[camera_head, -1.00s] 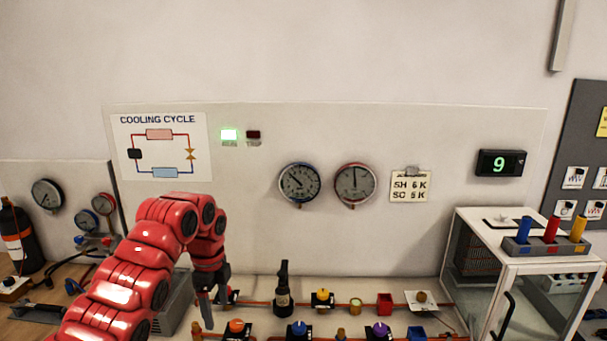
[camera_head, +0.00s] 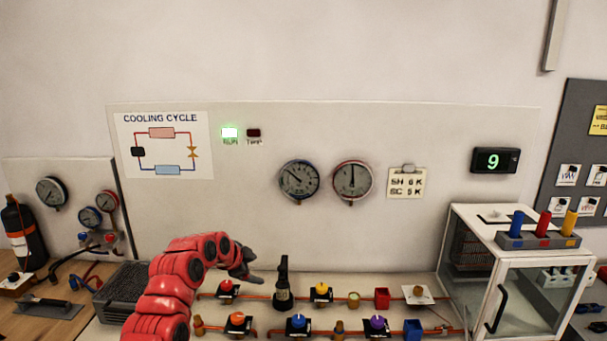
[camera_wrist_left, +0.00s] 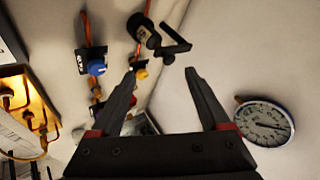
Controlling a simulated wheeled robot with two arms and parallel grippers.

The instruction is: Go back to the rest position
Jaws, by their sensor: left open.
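My left arm is red and comes in from the lower left in the head view. My left gripper (camera_head: 250,278) is held above the back left of the bench, left of a black upright valve-like part (camera_head: 283,286). In the left wrist view the two dark fingers of my left gripper (camera_wrist_left: 162,75) stand apart with nothing between them. The black part (camera_wrist_left: 150,35) shows beyond the fingertips there, and a gauge (camera_wrist_left: 265,122) is at the right. My right gripper shows in neither view.
A white glass-doored cabinet (camera_head: 520,252) stands at the right. Two gauges (camera_head: 299,181) hang on the panel.

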